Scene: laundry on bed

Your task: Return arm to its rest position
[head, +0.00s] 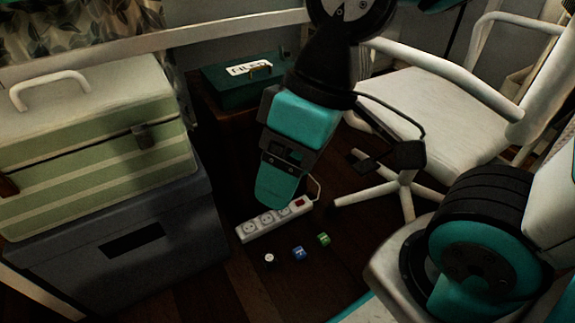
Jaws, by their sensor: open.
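My arm reaches down from the top centre of the head view. The far finger is hidden by the near one. I cannot tell how high the tip is above the floor.
Several small things lie on the floor: a white piece (269,258), a blue die (298,253) and a green die (323,239). A striped case (90,150) sits on a grey bin (190,235) at left. A green box (225,92) is behind. A white chair (425,105) stands at right.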

